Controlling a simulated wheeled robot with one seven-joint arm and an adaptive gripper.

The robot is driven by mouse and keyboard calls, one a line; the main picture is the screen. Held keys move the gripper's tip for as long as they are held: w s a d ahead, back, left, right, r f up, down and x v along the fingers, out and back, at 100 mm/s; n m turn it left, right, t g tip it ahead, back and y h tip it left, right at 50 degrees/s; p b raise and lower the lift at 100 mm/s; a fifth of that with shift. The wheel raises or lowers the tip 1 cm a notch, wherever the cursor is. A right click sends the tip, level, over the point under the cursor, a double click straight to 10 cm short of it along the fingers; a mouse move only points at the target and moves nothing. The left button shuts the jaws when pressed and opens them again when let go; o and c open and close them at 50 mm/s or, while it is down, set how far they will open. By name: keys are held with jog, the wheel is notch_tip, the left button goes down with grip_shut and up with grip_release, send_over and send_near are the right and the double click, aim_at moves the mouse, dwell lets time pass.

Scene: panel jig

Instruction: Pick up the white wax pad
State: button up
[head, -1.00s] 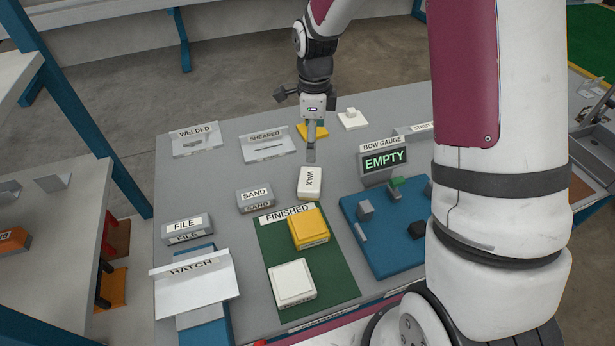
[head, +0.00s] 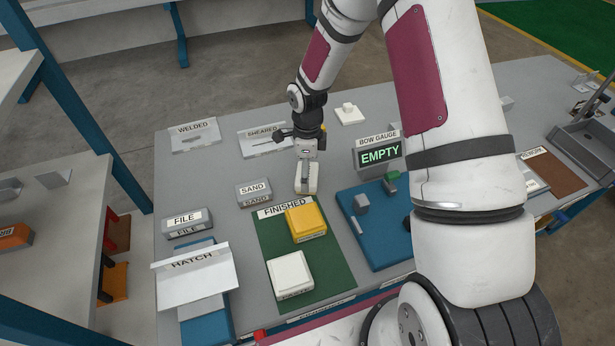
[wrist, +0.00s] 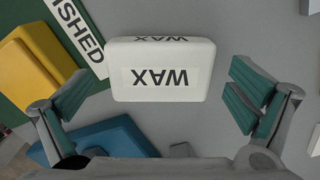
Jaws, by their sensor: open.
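The white wax pad (head: 313,179) lies on the grey table behind the green FINISHED mat, partly hidden by my gripper in the head view. In the wrist view the wax pad (wrist: 160,72) shows large, with the word WAX upside down on its label. My gripper (head: 305,180) is at the pad from above in the head view. In the wrist view my gripper (wrist: 155,105) is open, with one finger left and one right of the pad's near side. A gap shows between each finger and the pad.
The FINISHED mat (head: 332,270) holds a yellow block (head: 305,222) and a white block (head: 290,274). The grey SAND block (head: 254,193) stands left of the pad. The bow gauge display (head: 380,155), reading EMPTY, and a blue fixture board (head: 375,240) stand to the right.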

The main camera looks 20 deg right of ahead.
jog(key=shift+f, duration=0.65)
jog(key=c, duration=1.3)
jog(key=shift+r, duration=0.1)
jog(key=shift+c, duration=0.2)
notch_tip(320, 180, up, 10)
jog(key=shift+f+b, duration=0.1)
jog(key=shift+b, duration=0.25)
jog(key=shift+o, duration=1.4)
